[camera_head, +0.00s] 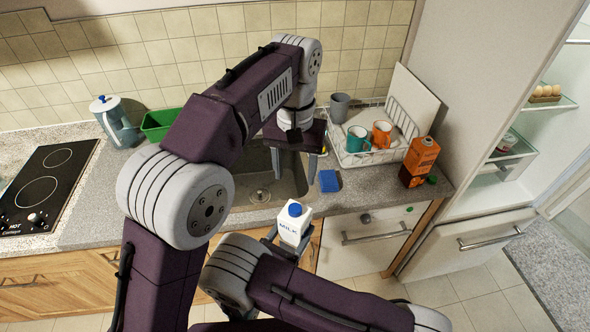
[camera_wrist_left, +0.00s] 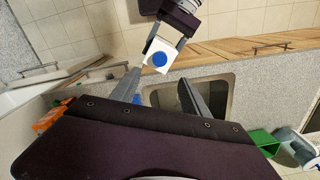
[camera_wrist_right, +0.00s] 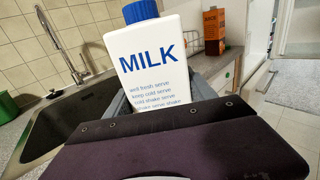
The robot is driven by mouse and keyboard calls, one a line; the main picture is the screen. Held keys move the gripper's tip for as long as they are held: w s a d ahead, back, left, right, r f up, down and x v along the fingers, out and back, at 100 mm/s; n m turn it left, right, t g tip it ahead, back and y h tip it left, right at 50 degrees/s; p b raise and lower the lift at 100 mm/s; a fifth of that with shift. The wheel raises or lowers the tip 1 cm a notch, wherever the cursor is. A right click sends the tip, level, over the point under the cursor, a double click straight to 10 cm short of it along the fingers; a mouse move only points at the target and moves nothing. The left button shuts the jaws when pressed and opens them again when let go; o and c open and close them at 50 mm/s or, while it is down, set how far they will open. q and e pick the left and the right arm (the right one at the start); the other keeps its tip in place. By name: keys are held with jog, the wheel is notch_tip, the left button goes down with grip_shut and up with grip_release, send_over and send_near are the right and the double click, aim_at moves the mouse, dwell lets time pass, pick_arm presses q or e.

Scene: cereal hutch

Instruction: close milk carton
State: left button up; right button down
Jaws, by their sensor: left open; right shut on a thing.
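The white milk carton (camera_head: 296,228) with a blue cap (camera_head: 295,209) is held in front of the counter edge, tilted in the head view. My right gripper (camera_head: 287,244) is shut on the carton's sides; its label faces the right wrist camera (camera_wrist_right: 155,60). The blue cap (camera_wrist_right: 140,11) sits on top of the carton there. My left gripper (camera_head: 294,168) is open and empty above the sink side, pointing down. In the left wrist view, the carton top with its cap (camera_wrist_left: 159,59) shows beyond my open left fingers (camera_wrist_left: 160,85), apart from them.
The sink (camera_head: 262,188) lies behind the carton. A blue sponge (camera_head: 329,181), a white dish rack (camera_head: 378,155) with mugs and an orange carton (camera_head: 420,163) stand on the counter to the right. An open fridge (camera_head: 545,125) is at far right. A green bin (camera_head: 158,124) and pitcher (camera_head: 113,122) are left.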

dwell(0.4)
pick_arm(q)
jog(key=s+a+f+n, duration=0.1)
jog(key=a+f+n, duration=0.1)
jog(key=a+f, duration=1.05)
jog(key=s+a+f+n+t, duration=0.1)
jog(key=s+a+f+n, duration=0.1)
jog(key=s+a+f, duration=0.4)
jog(key=s+a, duration=0.3)
jog(key=s, duration=0.1)
jog(key=shift+s+a+f, duration=0.15)
jog(key=shift+a+f, duration=0.15)
jog(key=shift+f, duration=0.1)
